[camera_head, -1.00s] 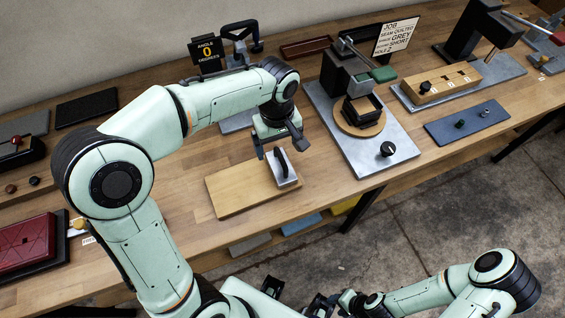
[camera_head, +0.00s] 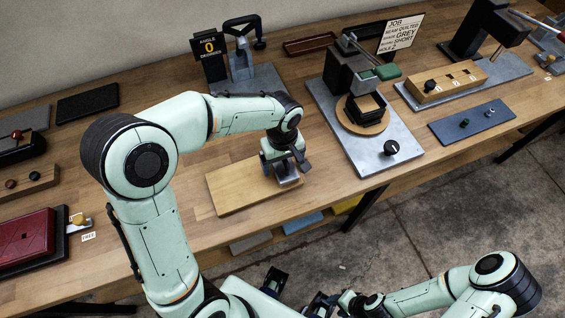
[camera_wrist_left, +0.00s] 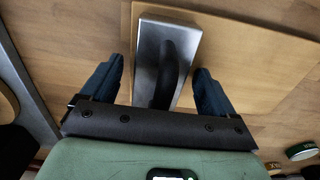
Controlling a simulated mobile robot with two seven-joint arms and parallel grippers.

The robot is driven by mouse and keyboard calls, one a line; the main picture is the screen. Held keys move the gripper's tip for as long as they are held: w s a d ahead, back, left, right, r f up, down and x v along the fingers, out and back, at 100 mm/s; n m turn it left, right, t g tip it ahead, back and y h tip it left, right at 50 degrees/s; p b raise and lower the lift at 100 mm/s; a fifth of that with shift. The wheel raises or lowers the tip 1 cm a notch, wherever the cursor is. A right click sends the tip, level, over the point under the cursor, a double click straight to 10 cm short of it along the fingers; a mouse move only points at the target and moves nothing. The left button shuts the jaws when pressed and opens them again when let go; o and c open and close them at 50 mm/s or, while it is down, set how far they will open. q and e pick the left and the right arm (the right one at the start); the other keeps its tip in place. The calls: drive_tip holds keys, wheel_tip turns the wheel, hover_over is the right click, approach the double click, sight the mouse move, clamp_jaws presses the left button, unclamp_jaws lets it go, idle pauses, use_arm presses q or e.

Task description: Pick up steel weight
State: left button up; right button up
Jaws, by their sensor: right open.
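The steel weight (camera_head: 289,183) is a silver block with a dark arched handle. It stands at the right end of a wooden board (camera_head: 228,193), mostly hidden under my left gripper (camera_head: 286,168) in the head view. In the left wrist view the weight (camera_wrist_left: 151,45) lies between the two dark fingers of my left gripper (camera_wrist_left: 159,75), the handle running along between them. The fingers are apart, with a gap to the weight on each side. My right gripper (camera_head: 322,302) is low at the bottom of the head view, open, away from the bench.
Right of the board stands a metal plate (camera_head: 375,164) with a dark fixture and round wooden disc. Behind are an angle sign (camera_head: 209,53) and clamp stand (camera_head: 240,66). A red padded block (camera_head: 25,238) lies at left. Bare bench top surrounds the board.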

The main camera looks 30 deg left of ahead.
use_arm(q)
clamp_jaws()
drive_tip(key=shift+w+r, duration=0.1)
drive_tip(key=shift+r, duration=0.05)
